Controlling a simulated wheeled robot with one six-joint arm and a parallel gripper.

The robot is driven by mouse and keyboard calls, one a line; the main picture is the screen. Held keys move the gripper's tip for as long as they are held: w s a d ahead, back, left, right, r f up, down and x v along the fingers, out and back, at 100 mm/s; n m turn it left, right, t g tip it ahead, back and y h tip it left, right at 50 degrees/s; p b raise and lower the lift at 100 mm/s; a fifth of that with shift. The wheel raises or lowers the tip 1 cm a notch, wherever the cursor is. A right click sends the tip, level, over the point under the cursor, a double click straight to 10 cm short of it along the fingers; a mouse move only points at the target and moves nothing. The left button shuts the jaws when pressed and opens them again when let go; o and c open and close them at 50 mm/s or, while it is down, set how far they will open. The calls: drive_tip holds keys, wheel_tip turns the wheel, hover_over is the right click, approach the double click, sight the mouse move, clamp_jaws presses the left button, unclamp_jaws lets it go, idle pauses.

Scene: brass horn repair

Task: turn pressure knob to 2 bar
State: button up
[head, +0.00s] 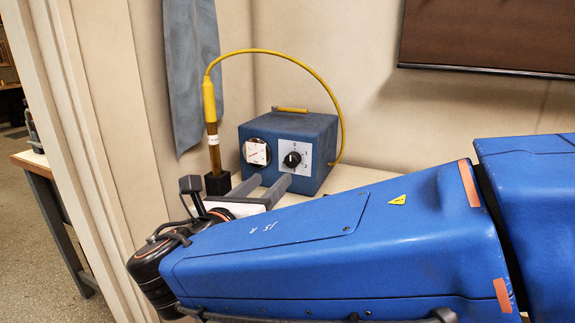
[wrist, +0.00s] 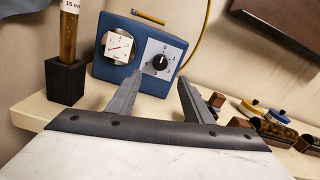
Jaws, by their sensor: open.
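The pressure knob (head: 292,159) is a round black knob on a white numbered plate, on the front of a blue box (head: 312,130). In the wrist view the knob (wrist: 160,62) has a pale pointer mark facing roughly up, near the 0. The pressure gauge (wrist: 118,46) sits left of it, with a white square face and a red needle; its reading is too small to tell. My gripper (wrist: 160,77) is open and empty. Its two grey fingers point at the box, one either side of the knob and slightly below it. I see no contact with the knob.
A yellow hose (head: 283,57) arches from the box to a yellow-handled rod in a black block (head: 217,183), left of my fingers. In the wrist view, a yellow-rimmed disc (wrist: 253,108) and brown parts (wrist: 278,128) lie right of my fingers. A wall stands behind the box.

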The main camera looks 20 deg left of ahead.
sight(291, 162)
drive_tip(key=w, duration=0.7)
drive_tip(key=w+d, duration=0.1)
drive_tip(key=w, duration=0.2)
drive_tip(key=shift+w, duration=0.3)
drive_tip(key=c, duration=1)
